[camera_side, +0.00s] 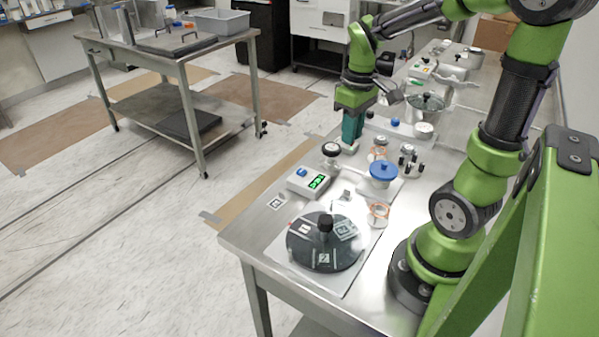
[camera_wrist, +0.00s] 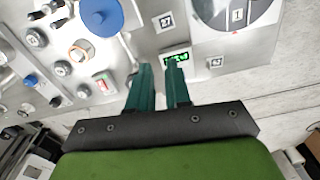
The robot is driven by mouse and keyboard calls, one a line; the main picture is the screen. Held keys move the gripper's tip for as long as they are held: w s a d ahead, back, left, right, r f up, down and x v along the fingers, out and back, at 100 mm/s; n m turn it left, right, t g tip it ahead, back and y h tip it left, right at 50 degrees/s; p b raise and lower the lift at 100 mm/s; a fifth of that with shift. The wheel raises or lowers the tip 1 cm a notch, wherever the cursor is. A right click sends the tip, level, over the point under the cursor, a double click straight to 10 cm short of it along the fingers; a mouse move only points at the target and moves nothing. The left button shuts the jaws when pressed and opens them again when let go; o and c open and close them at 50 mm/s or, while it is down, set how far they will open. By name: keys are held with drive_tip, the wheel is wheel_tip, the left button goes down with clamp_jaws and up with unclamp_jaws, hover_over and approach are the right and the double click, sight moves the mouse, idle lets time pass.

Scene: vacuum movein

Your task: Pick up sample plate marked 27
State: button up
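The sample plate marked 27 (camera_wrist: 166,21) is a small pale square with a dark printed label, lying flat on the metal bench in the wrist view, above my fingertips. In the side view a small pale plate (camera_side: 346,195) lies between the digital readout box and the round dark disc; its mark is too small to read there. My gripper (camera_wrist: 160,70) has two teal fingers with a clear gap between them and nothing held. In the side view my gripper (camera_side: 350,146) points down above the bench, farther back than the plate.
The readout box (camera_side: 309,181) with green digits stands beside the plate. A round disc (camera_side: 325,243) with a black knob is at the front. A blue-lidded container (camera_side: 383,173) and several knobs stand nearby. Another marked square (camera_side: 276,203) lies near the bench's left edge.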

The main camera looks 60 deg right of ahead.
drive_tip(key=n, duration=0.2)
hover_over(349, 190)
drive_tip(key=f, duration=1.1)
drive_tip(key=shift+w+a+f, duration=0.1)
drive_tip(key=shift+w+f, duration=0.05)
drive_tip(key=shift+w, duration=0.05)
drive_tip(key=f, duration=0.5)
drive_tip(key=shift+s+d+f, duration=0.1)
drive_tip(key=shift+s+d, duration=0.1)
clamp_jaws()
